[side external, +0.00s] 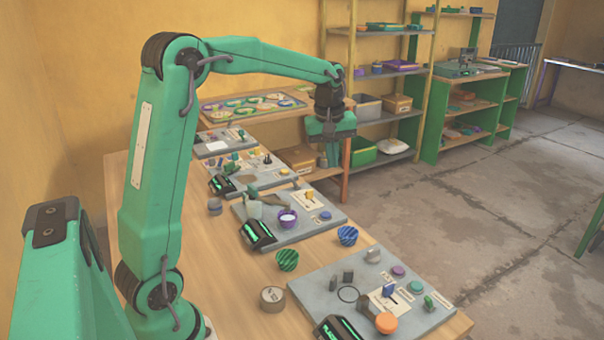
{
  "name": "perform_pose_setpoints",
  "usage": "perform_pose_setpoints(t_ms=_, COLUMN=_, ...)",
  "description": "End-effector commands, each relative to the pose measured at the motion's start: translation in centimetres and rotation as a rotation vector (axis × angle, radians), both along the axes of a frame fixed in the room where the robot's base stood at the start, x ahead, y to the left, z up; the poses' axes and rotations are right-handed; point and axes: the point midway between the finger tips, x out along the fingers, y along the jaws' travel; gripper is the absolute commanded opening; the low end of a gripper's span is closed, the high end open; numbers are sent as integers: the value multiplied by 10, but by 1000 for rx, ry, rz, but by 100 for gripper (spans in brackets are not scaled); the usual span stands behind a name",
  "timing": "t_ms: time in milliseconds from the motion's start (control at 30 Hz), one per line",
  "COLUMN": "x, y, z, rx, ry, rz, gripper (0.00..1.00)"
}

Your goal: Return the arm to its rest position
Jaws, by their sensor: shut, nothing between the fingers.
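My gripper (328,160) hangs pointing down at the end of my green arm, raised above the far right part of the workbench. It is shut and holds nothing. It appears well clear of the panels below, though its exact height is hard to tell. My upper arm stands upright at the left and my forearm reaches to the right across the back wall.
A wooden workbench (236,262) carries grey panels with knobs and switches, the nearest (330,285) at front right. A green striped bowl (287,260), a blue striped bowl (347,235) and a tape roll (272,298) stand between panels. Shelves (385,75) stand behind.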

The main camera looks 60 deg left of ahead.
Motion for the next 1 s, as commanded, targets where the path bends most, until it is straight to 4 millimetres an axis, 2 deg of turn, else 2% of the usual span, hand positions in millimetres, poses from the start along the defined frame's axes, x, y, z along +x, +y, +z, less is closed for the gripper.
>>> perform_pose_setpoints(t_ms=200, x=-35, y=-35, z=24, rx=41, ry=-52, rz=-192, gripper=0)
perform_pose_setpoints(t_ms=500, x=-87, y=-76, z=41, rx=103, ry=-119, rz=-452, gripper=0)
perform_pose_setpoints(t_ms=733, x=-129, y=-101, z=43, rx=158, ry=-170, rz=-649, gripper=0)
perform_pose_setpoints(t_ms=1000, x=-178, y=-125, z=33, rx=231, ry=-227, rz=-878, gripper=0)
